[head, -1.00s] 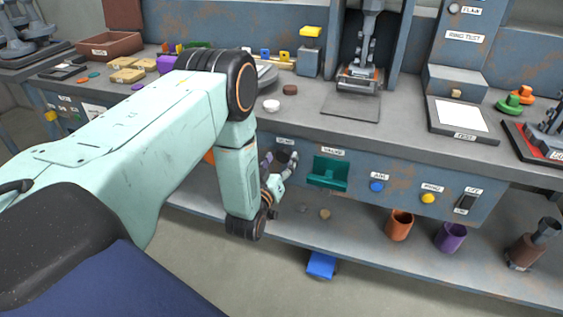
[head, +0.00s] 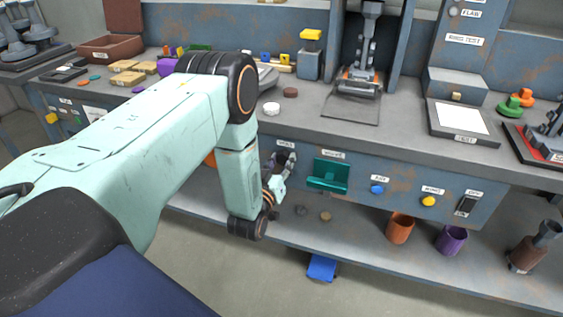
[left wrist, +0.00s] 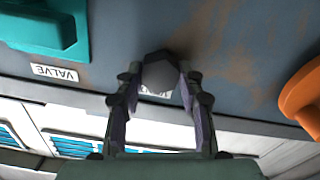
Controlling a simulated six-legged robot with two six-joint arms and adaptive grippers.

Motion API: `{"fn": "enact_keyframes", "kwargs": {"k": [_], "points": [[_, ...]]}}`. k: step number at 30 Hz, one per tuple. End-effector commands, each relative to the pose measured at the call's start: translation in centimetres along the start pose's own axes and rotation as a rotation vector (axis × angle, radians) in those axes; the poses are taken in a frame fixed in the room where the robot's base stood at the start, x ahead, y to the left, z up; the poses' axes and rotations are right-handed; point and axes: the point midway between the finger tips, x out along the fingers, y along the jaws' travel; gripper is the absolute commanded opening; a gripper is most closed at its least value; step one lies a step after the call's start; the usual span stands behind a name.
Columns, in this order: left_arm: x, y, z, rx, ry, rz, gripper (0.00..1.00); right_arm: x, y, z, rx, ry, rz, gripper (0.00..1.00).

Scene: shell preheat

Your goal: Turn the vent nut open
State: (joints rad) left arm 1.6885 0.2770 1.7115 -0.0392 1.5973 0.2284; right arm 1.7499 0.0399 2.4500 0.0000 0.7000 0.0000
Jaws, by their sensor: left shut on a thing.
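The vent nut (left wrist: 160,73) is a dark grey faceted knob on the blue-grey front panel, in the upper middle of the left wrist view. My left gripper (left wrist: 160,84) is shut on it, with one fingertip on each side. A small white label shows partly behind the nut and is mostly hidden. In the head view my left gripper (head: 283,160) reaches the panel just below a small white label (head: 286,143), left of the teal valve holder (head: 330,176). The nut is largely hidden there by the fingers. My right gripper does not show.
The teal holder also shows in the left wrist view (left wrist: 40,28), with an orange part (left wrist: 302,95) on the other side. Blue (head: 377,189) and yellow (head: 428,201) buttons sit farther right on the panel. Orange (head: 400,228) and purple (head: 451,239) cups stand on the lower shelf.

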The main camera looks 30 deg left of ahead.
Motion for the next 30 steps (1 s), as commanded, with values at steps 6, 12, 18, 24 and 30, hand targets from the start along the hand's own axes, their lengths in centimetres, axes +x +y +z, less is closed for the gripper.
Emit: {"fn": "enact_keyframes", "kwargs": {"k": [6, 12, 18, 24, 30], "points": [[0.0, 0.0, 0.0, 0.015, -0.001, 0.0, 0.06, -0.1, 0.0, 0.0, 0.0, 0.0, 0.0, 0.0], [0.0, 0.1, -0.1, 0.092, -0.001, 0.001, 0.06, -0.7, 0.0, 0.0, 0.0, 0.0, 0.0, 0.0], [0.0, 0.1, -0.1, 0.244, -0.001, 0.002, 0.06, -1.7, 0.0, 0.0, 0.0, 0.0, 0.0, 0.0], [0.0, 0.1, -0.1, 0.434, -0.002, 0.001, 0.06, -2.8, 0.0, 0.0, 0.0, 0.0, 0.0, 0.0], [0.0, 0.1, -0.1, 0.624, -0.002, 0.0, 0.06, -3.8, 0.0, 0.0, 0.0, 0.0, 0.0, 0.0]]}}
